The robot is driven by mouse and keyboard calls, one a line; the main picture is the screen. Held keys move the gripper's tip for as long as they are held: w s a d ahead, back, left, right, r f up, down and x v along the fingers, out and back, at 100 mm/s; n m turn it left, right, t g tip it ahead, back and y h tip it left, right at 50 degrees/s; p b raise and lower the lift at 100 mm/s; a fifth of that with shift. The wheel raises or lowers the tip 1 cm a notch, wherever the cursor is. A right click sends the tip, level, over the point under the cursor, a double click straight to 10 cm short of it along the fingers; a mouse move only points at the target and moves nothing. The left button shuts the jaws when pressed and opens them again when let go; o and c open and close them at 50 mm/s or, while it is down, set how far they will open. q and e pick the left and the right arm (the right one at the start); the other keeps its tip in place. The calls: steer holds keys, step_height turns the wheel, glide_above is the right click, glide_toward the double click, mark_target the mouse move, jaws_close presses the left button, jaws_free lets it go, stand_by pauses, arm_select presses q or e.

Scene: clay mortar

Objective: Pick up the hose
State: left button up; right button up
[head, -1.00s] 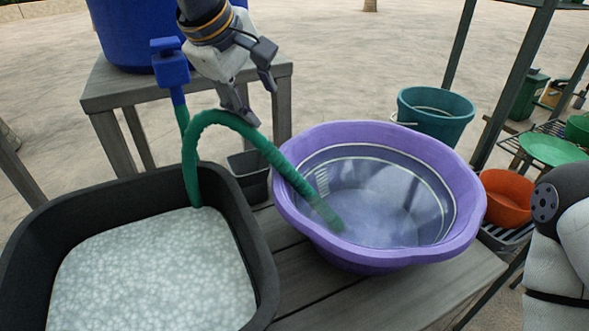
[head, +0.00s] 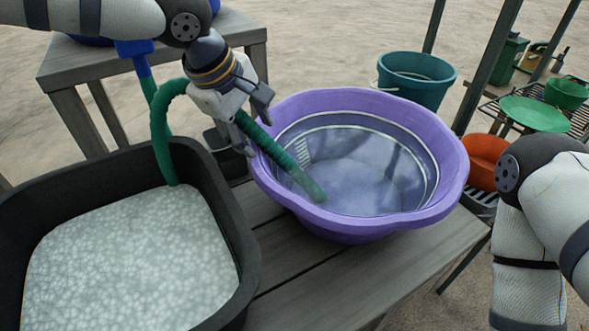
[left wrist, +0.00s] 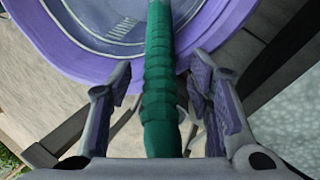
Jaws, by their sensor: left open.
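The green ribbed hose (head: 283,163) arches from the black tub's back edge over to the purple basin (head: 450,188), with its free end inside the basin. My left gripper (head: 256,130) is open, with its fingers on both sides of the hose near the basin's left rim. In the left wrist view the hose (left wrist: 160,75) runs between the two spread finger pads (left wrist: 165,85); a gap shows on each side. Part of the hose is hidden behind my gripper in the head view. My right gripper is out of view.
The black tub (head: 247,235) with pale, bubbly-looking contents stands left of the basin on a grey wooden table (head: 330,285). A teal bucket (head: 415,82), an orange bowl (head: 484,160) and a rack with green items stand at the right. A higher wooden stand (head: 70,70) is behind.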

arm_select(q)
jaws_close()
steer(key=shift+r, duration=0.15)
steer(key=a+r+p, duration=0.1)
steer(key=a+r, duration=0.2)
steer(key=r, duration=1)
steer(key=a+r+p, duration=0.1)
steer(key=a+r, duration=0.1)
steer(key=r, duration=1.1)
steer(key=shift+s+a, duration=0.4)
steer(key=shift+s, duration=0.05)
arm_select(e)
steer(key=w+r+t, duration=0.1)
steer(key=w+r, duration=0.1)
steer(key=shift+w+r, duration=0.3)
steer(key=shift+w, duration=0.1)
